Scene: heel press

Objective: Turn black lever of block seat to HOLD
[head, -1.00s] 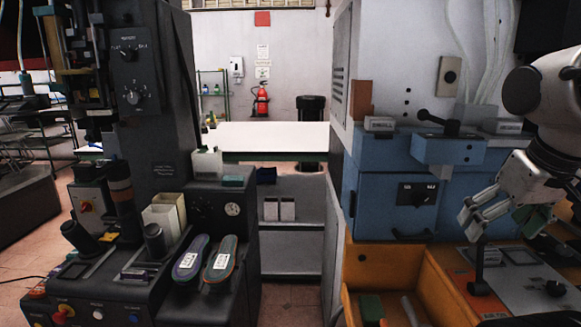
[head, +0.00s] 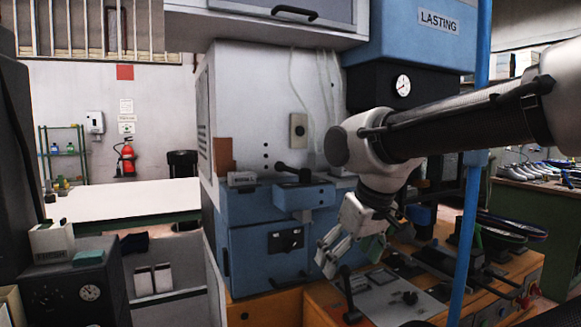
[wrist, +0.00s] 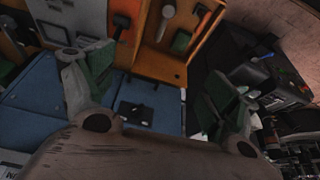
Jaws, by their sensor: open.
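A black lever (head: 293,171) with a round knob lies on top of a blue block (head: 303,196) on the blue machine, in the head view. Its knob end points left. A small label plate (head: 241,179) stands to the block's left; its lettering is too small to read. My gripper (head: 350,252) is open and empty, in front of the machine, lower than the lever and to its right. In the wrist view my gripper (wrist: 150,88) has its fingers wide apart, with blue panels beyond them. I cannot make out the block's lever in the wrist view.
A black switch plate (head: 285,240) is on the blue cabinet front. Another black lever (head: 350,302) stands on the orange console below my gripper. A blue post (head: 470,215) rises at the right. A white table (head: 130,207) is at the left.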

